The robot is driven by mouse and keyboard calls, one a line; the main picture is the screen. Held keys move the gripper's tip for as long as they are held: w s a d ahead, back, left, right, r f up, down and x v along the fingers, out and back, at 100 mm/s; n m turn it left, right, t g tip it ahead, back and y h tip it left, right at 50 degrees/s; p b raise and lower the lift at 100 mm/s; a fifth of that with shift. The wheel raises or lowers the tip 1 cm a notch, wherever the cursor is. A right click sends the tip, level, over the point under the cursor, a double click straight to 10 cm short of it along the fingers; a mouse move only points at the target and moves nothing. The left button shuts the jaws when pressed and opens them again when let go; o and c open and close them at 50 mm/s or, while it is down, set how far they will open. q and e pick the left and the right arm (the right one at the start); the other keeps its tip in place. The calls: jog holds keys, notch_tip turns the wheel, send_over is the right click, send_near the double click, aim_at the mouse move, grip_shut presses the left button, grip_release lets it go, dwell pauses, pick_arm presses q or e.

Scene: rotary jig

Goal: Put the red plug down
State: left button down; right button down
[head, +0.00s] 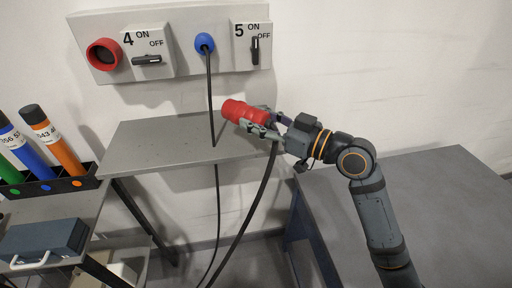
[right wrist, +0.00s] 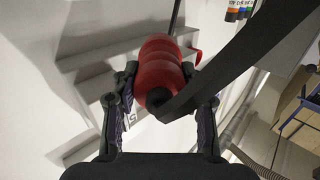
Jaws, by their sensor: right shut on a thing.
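The red plug (head: 244,112) is in my right gripper (head: 272,122), held roughly level near the right part of the grey shelf. A dark cable hangs from its right end. In the right wrist view the red plug (right wrist: 160,70) sits between the two fingers of my right gripper (right wrist: 160,95), and the thick cable crosses toward the upper right. The grey shelf (head: 150,140) is below the wall panel. I cannot tell whether the plug touches the shelf. My left gripper is in neither view.
A wall panel (head: 180,75) carries an empty-looking red socket (head: 103,54), a blue plug (head: 204,42) with a hanging cable, and switches 4 (head: 147,60) and 5 (head: 255,50). Coloured tubes (head: 55,140) stand in a black rack at left. A grey table (head: 440,200) is at right, mostly clear.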

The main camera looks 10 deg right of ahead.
send_over(256, 146)
notch_tip(256, 146, down, 4)
jog(key=shift+s+f, duration=0.15)
jog(key=shift+f, duration=0.1)
jog(key=f, duration=0.2)
jog(key=f+p, duration=0.1)
jog(key=shift+w+f, duration=0.15)
jog(key=shift+w, duration=0.1)
jog(key=shift+f, duration=0.4)
jog(key=c, duration=0.7)
grip_release()
jog(key=shift+d, duration=0.1)
